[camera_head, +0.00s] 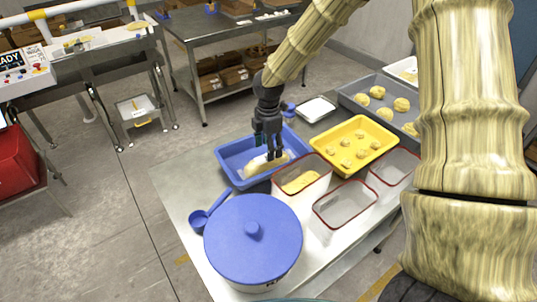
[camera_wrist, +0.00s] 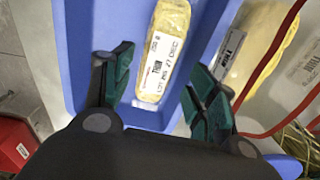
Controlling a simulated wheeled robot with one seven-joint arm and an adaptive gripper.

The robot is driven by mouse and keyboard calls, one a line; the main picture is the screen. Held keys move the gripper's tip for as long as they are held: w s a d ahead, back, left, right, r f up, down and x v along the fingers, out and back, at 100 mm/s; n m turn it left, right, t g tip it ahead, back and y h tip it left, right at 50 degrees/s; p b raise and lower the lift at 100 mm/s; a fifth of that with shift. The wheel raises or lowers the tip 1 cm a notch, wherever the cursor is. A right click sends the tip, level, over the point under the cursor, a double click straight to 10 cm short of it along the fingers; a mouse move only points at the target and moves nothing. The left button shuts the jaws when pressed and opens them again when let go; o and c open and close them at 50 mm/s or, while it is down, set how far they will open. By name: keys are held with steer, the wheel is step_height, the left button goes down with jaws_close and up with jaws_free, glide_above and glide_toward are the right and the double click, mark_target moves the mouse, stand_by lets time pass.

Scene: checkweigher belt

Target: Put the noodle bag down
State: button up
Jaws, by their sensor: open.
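The noodle bag (camera_wrist: 165,52) is a pale yellow packet with a white printed label. It lies in the blue tray (camera_head: 233,152), and it also shows in the head view (camera_head: 258,165). My gripper (camera_wrist: 158,95) has its two green-padded fingers spread apart, one on each side of the bag's near end, with gaps between pads and bag. In the head view my gripper (camera_head: 268,152) points down over the tray, and its fingers partly hide the bag. The blue tray also shows in the wrist view (camera_wrist: 82,60).
A clear red-rimmed container (camera_head: 318,165) with yellow contents stands right beside the blue tray. An empty red-rimmed container (camera_head: 345,205), a yellow tray (camera_head: 372,128) of dough pieces, a blue-lidded tub (camera_head: 250,262) and a blue scoop (camera_head: 199,219) crowd the metal table.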

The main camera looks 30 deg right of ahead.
step_height(320, 180, up, 8)
steer(key=b, duration=0.1)
stand_by(0.4)
